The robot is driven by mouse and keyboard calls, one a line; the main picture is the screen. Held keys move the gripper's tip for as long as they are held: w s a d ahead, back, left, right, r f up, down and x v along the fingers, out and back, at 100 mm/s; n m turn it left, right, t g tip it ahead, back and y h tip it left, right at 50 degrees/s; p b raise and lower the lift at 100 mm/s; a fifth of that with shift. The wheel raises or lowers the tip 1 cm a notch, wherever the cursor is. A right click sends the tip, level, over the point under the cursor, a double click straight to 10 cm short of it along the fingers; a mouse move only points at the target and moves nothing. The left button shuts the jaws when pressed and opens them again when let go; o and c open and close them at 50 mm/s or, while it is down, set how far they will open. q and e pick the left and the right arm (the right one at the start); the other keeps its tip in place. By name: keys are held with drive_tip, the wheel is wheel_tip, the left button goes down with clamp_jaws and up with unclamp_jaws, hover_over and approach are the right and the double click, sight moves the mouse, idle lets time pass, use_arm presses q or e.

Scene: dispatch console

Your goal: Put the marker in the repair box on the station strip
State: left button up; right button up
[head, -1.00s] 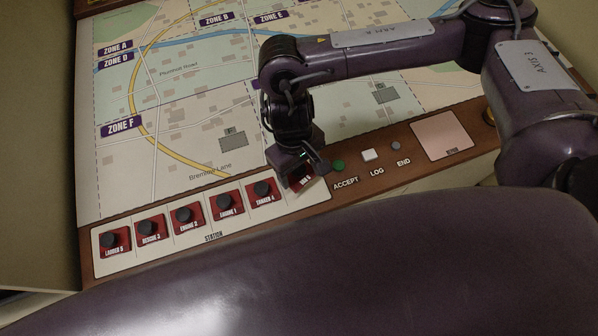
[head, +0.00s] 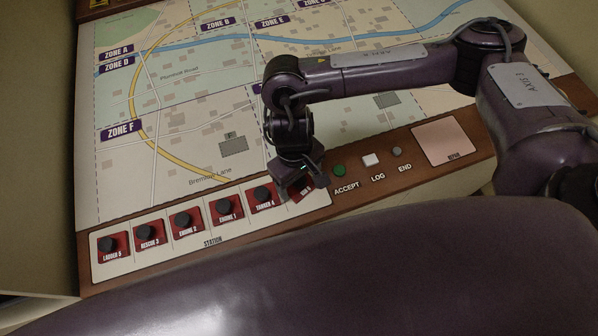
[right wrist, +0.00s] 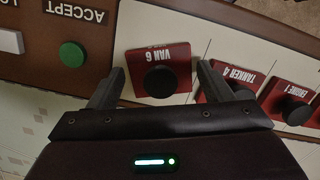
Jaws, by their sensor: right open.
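Several red markers with black knobs stand in a row on the pale station strip (head: 215,258) in the head view. The VAN 6 marker (right wrist: 160,72) is at the strip's right end; in the head view my right gripper (head: 300,190) partly covers it. In the right wrist view my right gripper (right wrist: 162,74) is open, its two fingers on either side of the VAN 6 marker, with a gap to the black knob. The pink box (head: 440,141) at the console's right is empty; its small label is hard to read. My left gripper is out of view.
The TANKER 4 marker (right wrist: 229,85) sits close beside the right finger in the wrist view. ACCEPT (head: 339,170), LOG (head: 371,160) and END (head: 397,151) buttons lie between the strip and the pink box. The map (head: 190,110) lies behind.

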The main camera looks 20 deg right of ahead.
wheel_tip(320, 180, up, 12)
drive_tip(key=w, duration=0.1)
drive_tip(key=shift+w+a+p, duration=0.15)
drive_tip(key=shift+a+p, duration=0.1)
drive_tip(key=shift+p, duration=0.05)
idle(0.6)
